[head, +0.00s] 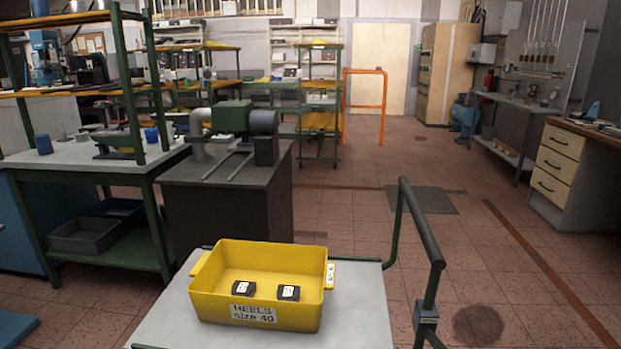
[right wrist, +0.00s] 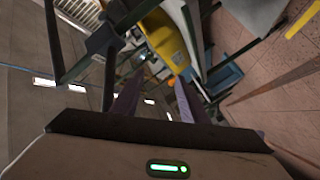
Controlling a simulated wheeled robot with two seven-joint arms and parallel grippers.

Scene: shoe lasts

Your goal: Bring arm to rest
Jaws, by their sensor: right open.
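Neither gripper shows in the head view. In the right wrist view my right gripper (right wrist: 155,105) has its two dark fingers apart with nothing between them. Beyond the fingers that view shows a yellow bin (right wrist: 165,38), apart from the gripper. In the head view the yellow bin (head: 222,306), labelled "HEELS size 40", stands upright on a cart. Two small black pieces with white labels, a left one (head: 243,288) and a right one (head: 288,292), lie inside it. My left gripper is not in view.
The grey cart top (head: 360,310) has a dark push handle (head: 420,220) at its right. A machine (head: 235,118) stands on a dark cabinet behind. A green-framed workbench (head: 90,155) is at the left, a drawer desk (head: 560,165) at the right. The tiled floor between is clear.

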